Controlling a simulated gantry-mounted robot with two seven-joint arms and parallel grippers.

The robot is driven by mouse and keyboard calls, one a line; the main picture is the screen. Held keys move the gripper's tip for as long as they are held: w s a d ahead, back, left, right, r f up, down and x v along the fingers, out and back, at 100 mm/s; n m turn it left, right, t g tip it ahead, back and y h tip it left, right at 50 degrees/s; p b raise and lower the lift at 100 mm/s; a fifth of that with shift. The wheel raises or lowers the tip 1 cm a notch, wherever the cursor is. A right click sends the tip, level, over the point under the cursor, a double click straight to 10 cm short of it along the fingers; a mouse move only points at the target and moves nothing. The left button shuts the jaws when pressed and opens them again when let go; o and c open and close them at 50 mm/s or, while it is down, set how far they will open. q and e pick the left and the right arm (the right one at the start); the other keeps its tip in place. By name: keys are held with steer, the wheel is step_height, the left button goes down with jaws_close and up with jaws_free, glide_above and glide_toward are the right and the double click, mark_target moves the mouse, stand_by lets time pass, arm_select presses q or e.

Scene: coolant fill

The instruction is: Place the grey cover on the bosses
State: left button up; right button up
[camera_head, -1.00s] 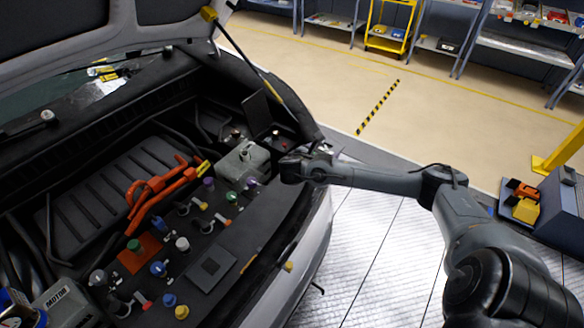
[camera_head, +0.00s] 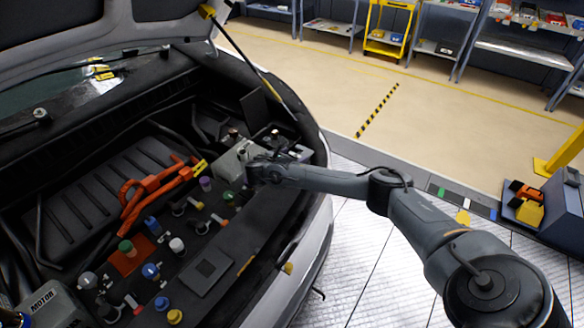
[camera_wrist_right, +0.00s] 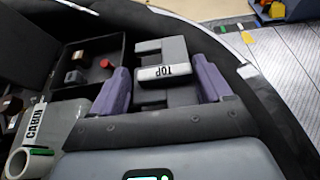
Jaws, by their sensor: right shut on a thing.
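The grey cover (camera_wrist_right: 160,48) is a blocky grey piece with a white label reading TOP. In the right wrist view it sits between the two purple-grey fingers of my right gripper (camera_wrist_right: 163,75), which is shut on it. In the head view my right gripper (camera_head: 256,172) is over the front right of the engine bay, beside the grey box (camera_head: 233,157). The cover is hard to make out there. An open black box (camera_wrist_right: 88,72) with a red and a brown knob inside is left of the cover. I cannot make out the bosses for certain. My left gripper is not in view.
A grey unit labelled CABIN (camera_wrist_right: 45,125) with a pale round neck is close by at left. Orange cables (camera_head: 150,190), several coloured caps and a flat dark plate (camera_head: 205,272) fill the bay. The raised hood (camera_head: 100,25) and its strut (camera_head: 245,60) are overhead.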

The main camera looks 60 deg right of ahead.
steer(key=shift+f+b, duration=0.5)
steer(key=shift+f, duration=1.5)
steer(key=shift+f, duration=0.1)
steer(key=o, duration=1)
steer(key=shift+w+a+r, duration=0.1)
steer(key=shift+a+r, duration=0.15)
steer(key=shift+a, duration=0.05)
steer(key=p+v, duration=0.2)
steer(key=v, duration=0.9)
steer(key=shift+a, duration=0.2)
